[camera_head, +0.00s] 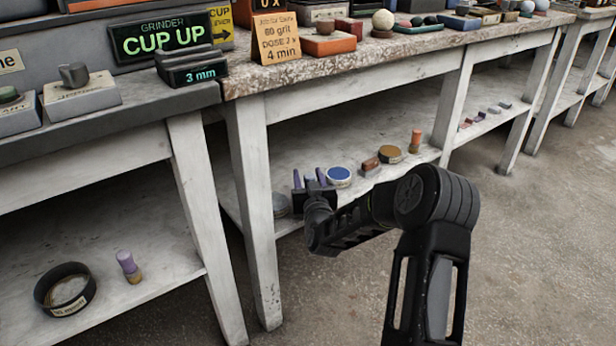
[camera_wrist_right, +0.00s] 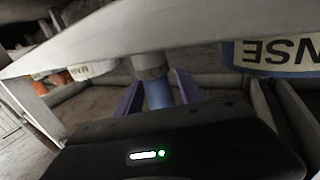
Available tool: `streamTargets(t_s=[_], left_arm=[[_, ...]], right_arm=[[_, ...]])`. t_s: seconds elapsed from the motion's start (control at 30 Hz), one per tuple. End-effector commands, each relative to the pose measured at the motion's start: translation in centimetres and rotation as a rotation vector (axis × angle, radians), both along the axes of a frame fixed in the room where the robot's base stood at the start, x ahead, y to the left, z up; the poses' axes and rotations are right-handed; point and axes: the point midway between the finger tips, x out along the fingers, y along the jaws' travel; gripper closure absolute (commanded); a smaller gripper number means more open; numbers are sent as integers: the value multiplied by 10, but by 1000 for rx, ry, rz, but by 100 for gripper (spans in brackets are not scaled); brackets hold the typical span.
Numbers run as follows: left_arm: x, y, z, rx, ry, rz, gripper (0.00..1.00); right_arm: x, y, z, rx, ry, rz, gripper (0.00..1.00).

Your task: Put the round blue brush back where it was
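The round blue brush (camera_wrist_right: 158,94) stands between the purple fingers of my right gripper (camera_head: 311,182) in the right wrist view. That view is upside down; the brush's pale head (camera_wrist_right: 150,66) is at the shelf surface, and I cannot tell whether it touches. In the head view the blue handle (camera_head: 310,184) shows only as a small patch between the fingers, over the lower shelf (camera_head: 352,137) near its front left. My right gripper looks shut on the handle. My left gripper is not in view.
A blue-rimmed tin (camera_head: 339,176) stands just right of the gripper, and a grey tin (camera_head: 280,204) to its left. A brown-topped tin (camera_head: 390,154) and an orange-handled brush (camera_head: 416,140) are farther right. A bench leg (camera_head: 253,210) stands close left. A purple-handled brush (camera_head: 128,264) stands on the left shelf.

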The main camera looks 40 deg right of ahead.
Motion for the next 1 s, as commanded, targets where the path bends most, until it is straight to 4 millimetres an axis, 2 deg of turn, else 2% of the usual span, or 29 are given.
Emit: streamTargets(t_s=[0.37, 0.47, 0.57, 1.0], left_arm=[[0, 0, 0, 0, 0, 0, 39], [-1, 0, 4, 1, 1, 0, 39], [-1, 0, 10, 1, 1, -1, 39], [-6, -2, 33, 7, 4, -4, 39]], right_arm=[[0, 0, 3, 0, -1, 0, 50], [-6, 3, 5, -1, 0, 0, 50], [-18, 10, 6, 0, 2, 1, 50], [-94, 50, 5, 1, 2, 1, 50]])
